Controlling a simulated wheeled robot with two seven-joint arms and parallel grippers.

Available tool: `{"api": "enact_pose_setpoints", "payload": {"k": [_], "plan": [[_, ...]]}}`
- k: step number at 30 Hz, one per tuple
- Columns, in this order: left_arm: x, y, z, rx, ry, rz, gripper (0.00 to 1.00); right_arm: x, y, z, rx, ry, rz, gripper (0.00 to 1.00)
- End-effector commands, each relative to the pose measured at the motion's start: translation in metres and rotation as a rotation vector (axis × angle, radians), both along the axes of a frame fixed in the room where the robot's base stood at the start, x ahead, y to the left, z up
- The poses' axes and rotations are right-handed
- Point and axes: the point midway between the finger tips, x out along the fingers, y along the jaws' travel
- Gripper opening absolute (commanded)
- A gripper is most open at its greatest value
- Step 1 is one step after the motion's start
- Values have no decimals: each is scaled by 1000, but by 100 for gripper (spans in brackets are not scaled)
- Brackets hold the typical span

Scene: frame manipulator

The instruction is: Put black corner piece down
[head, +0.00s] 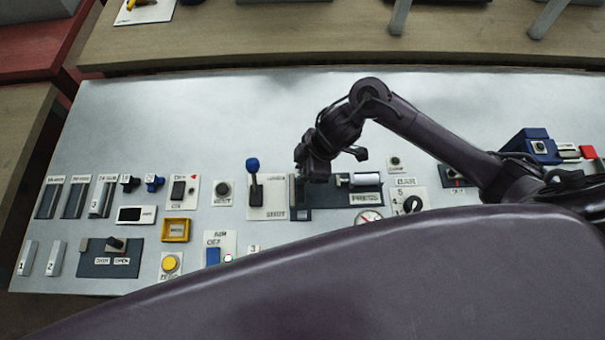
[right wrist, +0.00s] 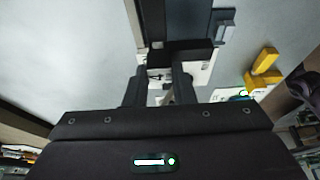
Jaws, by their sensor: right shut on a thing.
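My right gripper (head: 318,174) is above the left end of the dark press plate (head: 330,213), next to a grey upright block (head: 294,189). In the right wrist view its two dark fingers (right wrist: 157,88) reach forward, and the gripper is shut on the black corner piece (right wrist: 180,52), an L-shaped dark piece just past the fingertips. In the head view the piece cannot be told apart from the dark gripper. Whether it touches the plate is unclear. My left gripper is not in view.
A blue-knobbed lever (head: 253,165) stands left of the gripper. A white cylinder (head: 365,180) lies right of it on the press plate. A yellow frame (head: 176,230) and several switches fill the panel's left. The panel's back (head: 220,110) is clear.

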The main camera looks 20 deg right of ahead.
Motion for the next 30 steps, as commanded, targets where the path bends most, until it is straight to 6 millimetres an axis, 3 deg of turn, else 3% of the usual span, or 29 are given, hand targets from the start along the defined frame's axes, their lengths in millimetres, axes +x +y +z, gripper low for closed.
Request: {"api": "enact_pose_setpoints", "payload": {"k": [5, 17, 18, 22, 30], "plan": [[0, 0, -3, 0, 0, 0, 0, 0, 1, -25, 2, 2, -1, 0], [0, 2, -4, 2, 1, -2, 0, 0, 1, -30, 1, 1, 0, 0], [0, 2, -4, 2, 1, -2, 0, 0, 1, -30, 1, 1, 0, 25], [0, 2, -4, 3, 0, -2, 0, 0, 1, -29, 1, 1, 0, 42], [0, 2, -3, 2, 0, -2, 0, 0, 0, -29, 1, 1, 0, 45]]}}
